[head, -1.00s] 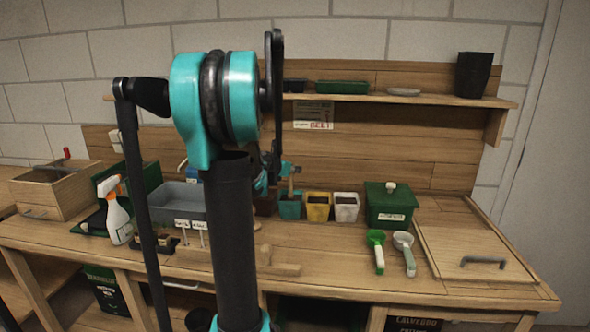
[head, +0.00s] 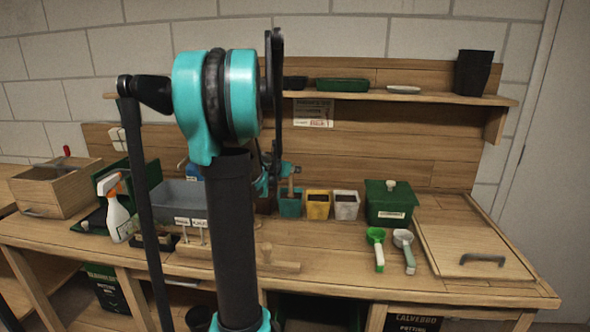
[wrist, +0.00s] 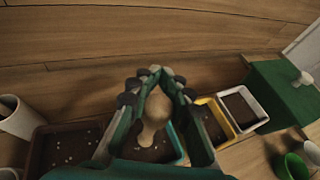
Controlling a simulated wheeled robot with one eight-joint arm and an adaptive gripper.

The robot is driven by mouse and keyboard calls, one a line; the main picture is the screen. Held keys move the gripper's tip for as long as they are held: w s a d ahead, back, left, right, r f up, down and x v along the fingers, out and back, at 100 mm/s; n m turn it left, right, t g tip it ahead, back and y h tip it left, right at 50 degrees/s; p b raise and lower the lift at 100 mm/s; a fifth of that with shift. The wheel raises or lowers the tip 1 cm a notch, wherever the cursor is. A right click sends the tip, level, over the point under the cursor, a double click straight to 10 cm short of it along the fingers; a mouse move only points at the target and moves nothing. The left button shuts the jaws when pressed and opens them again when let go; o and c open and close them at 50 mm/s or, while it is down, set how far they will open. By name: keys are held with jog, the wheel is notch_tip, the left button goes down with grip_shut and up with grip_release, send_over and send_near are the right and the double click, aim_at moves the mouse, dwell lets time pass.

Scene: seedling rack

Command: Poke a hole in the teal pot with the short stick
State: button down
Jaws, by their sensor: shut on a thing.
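The teal pot (head: 290,206) stands in the row of pots on the bench. In the wrist view its dark soil and part of its teal rim (wrist: 179,144) show below my gripper. My gripper (wrist: 160,76) is shut on the short stick (wrist: 153,117), whose rounded pale wooden top shows between the fingers. The stick is over the teal pot's opening; its lower end is hidden, so I cannot tell whether it touches the soil. In the head view the stick (head: 291,184) stands roughly upright above the pot.
A yellow pot (head: 318,206) and a white pot (head: 346,206) stand close on the right, then a green lidded box (head: 390,205). A brown pot (wrist: 36,150) stands close on the left. Two scoops (head: 377,250) lie in front.

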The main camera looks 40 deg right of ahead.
jog(key=shift+f, duration=1.4)
dwell(1.2)
notch_tip(320, 180, up, 12)
jog(key=shift+f, duration=0.15)
dwell(1.5)
dwell(0.3)
jog(key=shift+s, duration=0.1)
